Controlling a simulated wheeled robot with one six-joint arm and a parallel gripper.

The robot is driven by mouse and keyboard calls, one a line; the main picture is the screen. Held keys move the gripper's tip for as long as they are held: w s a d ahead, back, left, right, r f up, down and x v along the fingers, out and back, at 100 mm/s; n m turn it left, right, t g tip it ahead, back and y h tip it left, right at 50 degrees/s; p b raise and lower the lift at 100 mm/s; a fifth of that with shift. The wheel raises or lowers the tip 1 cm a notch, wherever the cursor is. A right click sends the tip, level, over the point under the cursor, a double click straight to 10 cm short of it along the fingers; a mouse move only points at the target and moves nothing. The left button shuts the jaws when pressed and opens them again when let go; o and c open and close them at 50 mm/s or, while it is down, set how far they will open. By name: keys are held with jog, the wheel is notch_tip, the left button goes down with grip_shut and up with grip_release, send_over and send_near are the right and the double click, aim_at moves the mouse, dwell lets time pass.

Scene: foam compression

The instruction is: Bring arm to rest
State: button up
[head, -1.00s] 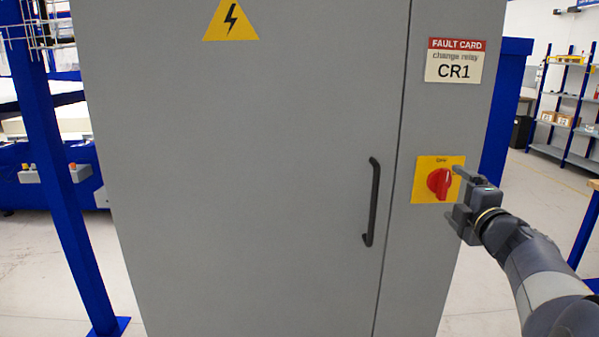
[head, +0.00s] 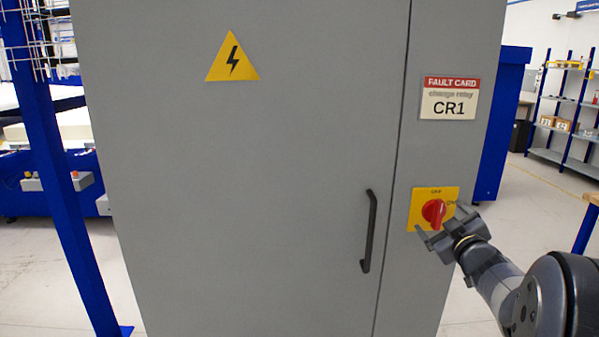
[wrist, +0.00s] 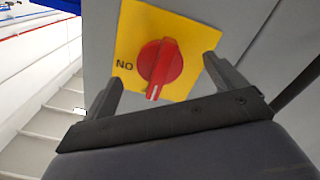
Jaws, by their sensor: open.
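The red rotary knob (head: 433,212) sits on a yellow plate (head: 416,205) on the grey cabinet's right panel. My gripper (head: 440,219) is open in front of the plate's lower right. In the wrist view the knob (wrist: 160,62) shows between the spread fingers of my gripper (wrist: 162,70), with the white mark on its handle pointing down and ON upside down at left. Nothing is held. Whether the fingers touch the knob or plate I cannot tell.
The grey cabinet (head: 250,180) fills the middle, its door shut, with a black handle (head: 369,230) left of the knob. A fault card (head: 449,98) reading CR1 is above the switch. A blue post (head: 52,170) stands at left. Shelves (head: 565,110) stand far right, with open floor before them.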

jog(key=m+p, duration=0.5)
jog(key=m, duration=0.1)
jog(key=shift+r+p, duration=0.15)
jog(key=shift+p, duration=0.2)
jog(key=shift+s+m, duration=0.1)
jog(key=shift+m, duration=0.5)
jog(key=shift+s, duration=0.5)
